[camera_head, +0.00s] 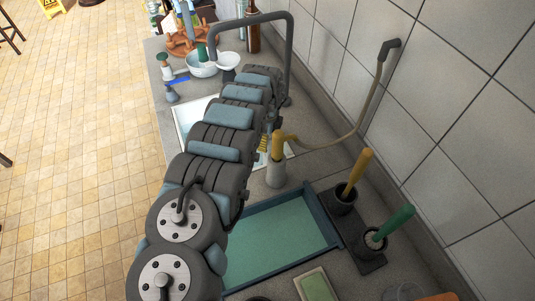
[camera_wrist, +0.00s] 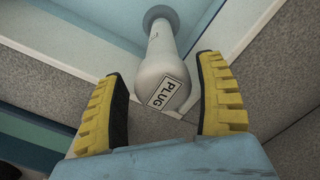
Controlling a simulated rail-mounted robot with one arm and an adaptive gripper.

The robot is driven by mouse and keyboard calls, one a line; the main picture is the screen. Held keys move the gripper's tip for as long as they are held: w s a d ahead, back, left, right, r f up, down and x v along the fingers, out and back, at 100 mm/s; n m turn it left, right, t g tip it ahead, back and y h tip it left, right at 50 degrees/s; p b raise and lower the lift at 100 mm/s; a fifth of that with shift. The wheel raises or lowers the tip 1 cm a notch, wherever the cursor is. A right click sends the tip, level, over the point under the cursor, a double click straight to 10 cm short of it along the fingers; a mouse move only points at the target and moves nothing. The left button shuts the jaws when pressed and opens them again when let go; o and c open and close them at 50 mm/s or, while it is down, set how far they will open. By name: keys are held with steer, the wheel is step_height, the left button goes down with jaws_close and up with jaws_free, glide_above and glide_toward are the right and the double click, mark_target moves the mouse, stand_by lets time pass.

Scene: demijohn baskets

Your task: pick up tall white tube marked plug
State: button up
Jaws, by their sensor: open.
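The tall white tube marked PLUG shows in the wrist view (camera_wrist: 160,62), with its black-and-white label on the wide, rounded part and a grey flange at the far, narrow end. In the camera_head view a whitish tube (camera_head: 276,175) stands beside my gripper (camera_head: 270,145), near the teal basin's upper corner. In the wrist view my gripper (camera_wrist: 162,85) is open, with one yellow finger on each side of the tube. A gap shows between the tube and both fingers. My arm hides much of the gripper in the camera_head view.
A teal basin (camera_head: 332,222) lies in front. Two brushes, yellow-handled (camera_head: 357,172) and green-handled (camera_head: 394,224), stand in dark holders at right. A grey pipe (camera_head: 291,50) arches behind my arm, and a hose (camera_head: 358,118) runs along the tiled wall. A white bowl (camera_head: 202,68) stands farther back.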

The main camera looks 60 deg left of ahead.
mark_target(267, 155)
steer(key=shift+w+a+f+b, duration=0.15)
steer(key=shift+f+b, duration=0.4)
steer(key=shift+f, duration=1.5)
jaws_close()
